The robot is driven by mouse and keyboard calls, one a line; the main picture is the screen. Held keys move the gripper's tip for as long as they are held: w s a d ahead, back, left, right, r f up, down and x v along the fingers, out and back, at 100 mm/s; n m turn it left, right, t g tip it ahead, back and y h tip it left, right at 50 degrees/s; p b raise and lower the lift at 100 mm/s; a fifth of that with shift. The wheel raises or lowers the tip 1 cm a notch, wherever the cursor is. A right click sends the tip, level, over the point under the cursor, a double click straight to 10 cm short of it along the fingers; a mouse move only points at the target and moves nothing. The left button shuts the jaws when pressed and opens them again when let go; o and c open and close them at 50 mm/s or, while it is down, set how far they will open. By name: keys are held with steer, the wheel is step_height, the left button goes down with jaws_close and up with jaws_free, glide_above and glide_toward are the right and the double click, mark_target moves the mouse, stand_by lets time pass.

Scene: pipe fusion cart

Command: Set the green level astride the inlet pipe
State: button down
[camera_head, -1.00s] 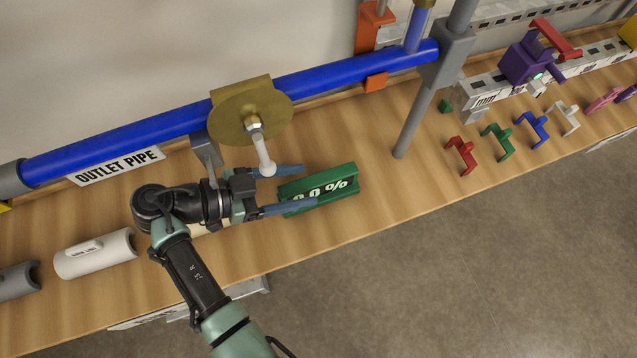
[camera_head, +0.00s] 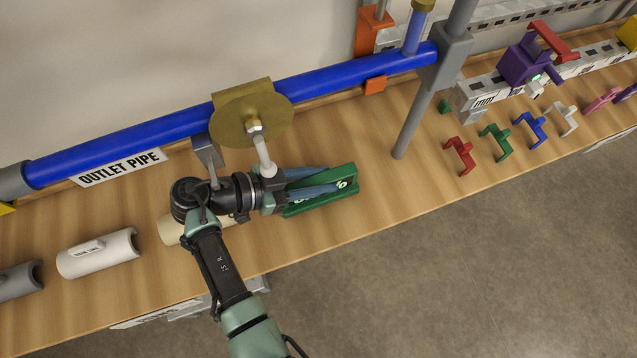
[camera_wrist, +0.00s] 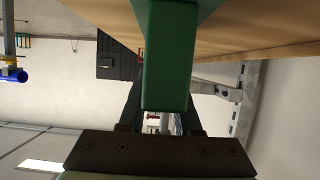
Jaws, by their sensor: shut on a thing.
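The green level (camera_head: 349,182) lies on the wooden bench, right of the brass disc's white handle. My gripper (camera_head: 330,182) is shut on the level, its two blue-grey fingers reaching over it and covering most of its white display text. In the wrist view the green level (camera_wrist: 168,60) fills the upper middle, between the fingers. A blue pipe (camera_head: 340,73) runs along the wall above the bench; the label below its left part reads "OUTLET PIPE". No label for the inlet pipe is readable, so I cannot tell which pipe it is.
A brass valve disc (camera_head: 238,118) with a white handle (camera_head: 264,155) is very close to my wrist. A grey post (camera_head: 412,125) stands to the right. Small coloured clips, such as a red one (camera_head: 461,155), and a white half-shell (camera_head: 98,252) lie on the bench.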

steer(key=shift+r, duration=0.15)
stand_by(0.3)
steer(key=shift+r, duration=0.55)
step_height(320, 180, up, 3)
steer(key=shift+f, duration=0.2)
steer(key=s+d, duration=0.2)
steer(key=s, duration=0.6)
steer(key=s+d, duration=0.3)
steer(key=s, duration=0.6)
steer(key=shift+d+f, duration=0.2)
steer(key=shift+d, duration=0.1)
